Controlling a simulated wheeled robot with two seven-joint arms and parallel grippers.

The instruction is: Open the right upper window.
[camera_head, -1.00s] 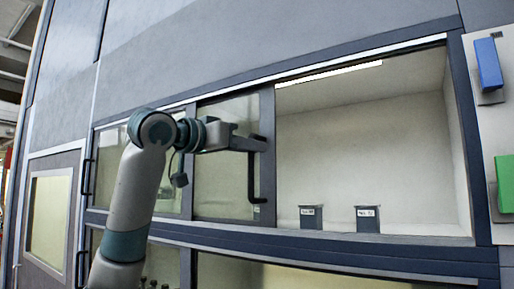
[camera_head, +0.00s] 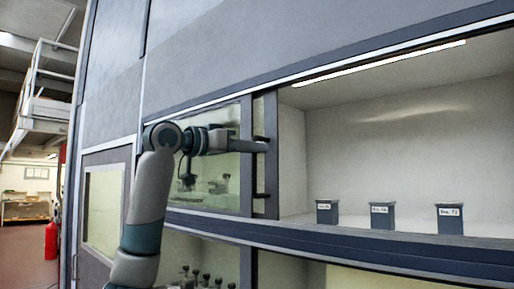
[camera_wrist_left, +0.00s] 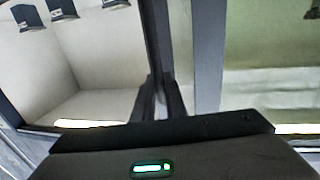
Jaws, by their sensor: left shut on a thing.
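The right upper window (camera_head: 266,178) is a sliding pane in a dark grey frame. It stands well to the left, overlapping the left pane, and a wide opening shows to its right. My right gripper is in no view.
Three dark labelled boxes (camera_head: 383,214) stand on the floor of the open pale compartment (camera_head: 400,150). A lower row of windows runs below the dark sill (camera_head: 350,238). A red extinguisher (camera_head: 51,240) stands far left, beyond the cabinet's edge.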

